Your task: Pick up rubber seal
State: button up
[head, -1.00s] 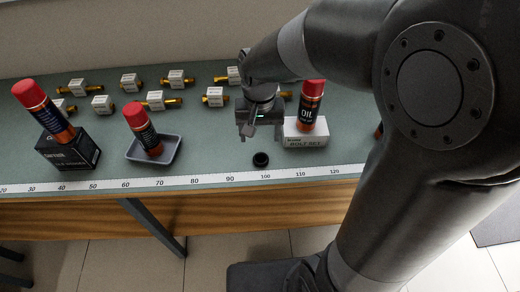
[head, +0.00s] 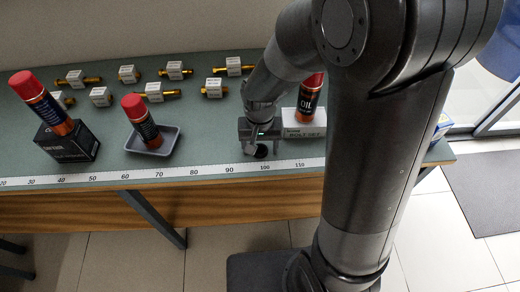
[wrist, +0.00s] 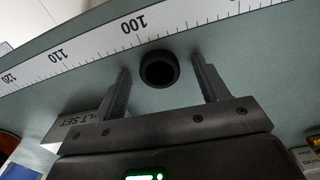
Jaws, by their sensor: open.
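The rubber seal is a small black ring (wrist: 159,69) on the green bench top, close to the white ruler strip. In the wrist view it lies between the two fingers of my gripper (wrist: 163,82), near their tips, with a gap on each side. In the head view the seal (head: 261,152) shows just below my gripper (head: 261,149), partly covered by the fingers. My gripper points down at the bench, open and empty.
A white bolt set box (head: 303,132) with an oil can (head: 309,98) stands right beside my gripper. A grey tray (head: 165,143) with a red-capped can and a black box (head: 68,146) with another stand left. Several brass fittings lie behind. The ruler (head: 200,173) runs along the front edge.

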jog(key=shift+c, duration=0.4)
jog(key=c, duration=1)
jog(key=shift+o, duration=0.2)
jog(key=shift+r, duration=0.1)
